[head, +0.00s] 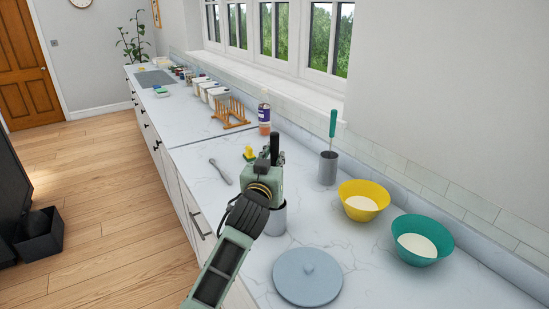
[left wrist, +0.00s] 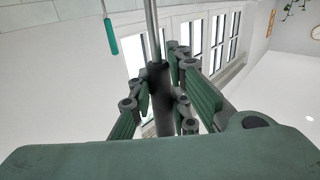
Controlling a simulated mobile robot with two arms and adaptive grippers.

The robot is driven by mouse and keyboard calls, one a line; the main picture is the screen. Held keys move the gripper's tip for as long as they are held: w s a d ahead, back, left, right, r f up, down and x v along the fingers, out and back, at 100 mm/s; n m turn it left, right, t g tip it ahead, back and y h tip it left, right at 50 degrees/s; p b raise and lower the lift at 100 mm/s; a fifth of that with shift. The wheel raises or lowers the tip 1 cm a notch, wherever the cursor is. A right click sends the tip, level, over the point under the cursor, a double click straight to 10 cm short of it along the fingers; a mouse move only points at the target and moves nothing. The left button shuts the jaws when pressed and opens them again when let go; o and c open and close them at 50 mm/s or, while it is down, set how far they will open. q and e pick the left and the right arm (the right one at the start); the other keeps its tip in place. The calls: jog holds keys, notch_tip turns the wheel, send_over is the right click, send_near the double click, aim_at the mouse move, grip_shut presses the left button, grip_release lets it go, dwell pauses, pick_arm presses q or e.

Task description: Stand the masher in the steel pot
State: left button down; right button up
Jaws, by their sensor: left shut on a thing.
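My left gripper (head: 272,176) is shut on the dark handle (head: 274,148) of what looks like the masher, held upright. In the left wrist view the gripper (left wrist: 165,100) grips this dark handle (left wrist: 160,88), and a steel shaft (left wrist: 151,28) runs on from it. The masher's head cannot be seen. A grey pot (head: 275,220) stands on the counter behind and below the gripper, partly hidden; I cannot tell whether the masher is inside it. A second grey steel pot (head: 328,170) stands to the right with a green-handled tool (head: 333,123) in it. My right gripper is not in view.
A yellow bowl (head: 364,190) and a teal bowl (head: 422,226) stand to the right. A round grey lid (head: 308,280) lies in front. A grey utensil (head: 220,172), yellow sponge (head: 249,154), bottle (head: 264,112) and wooden rack (head: 231,114) are farther back on the counter.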

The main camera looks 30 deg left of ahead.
pick_arm(q)
jog(key=shift+f+b, duration=1.6)
jog(key=shift+f, duration=0.95)
jog(key=shift+f+b, duration=0.5)
jog(key=shift+f, duration=0.2)
jog(key=c, duration=1.6)
grip_release()
jog(key=shift+s, duration=0.1)
jog(key=v, duration=1.2)
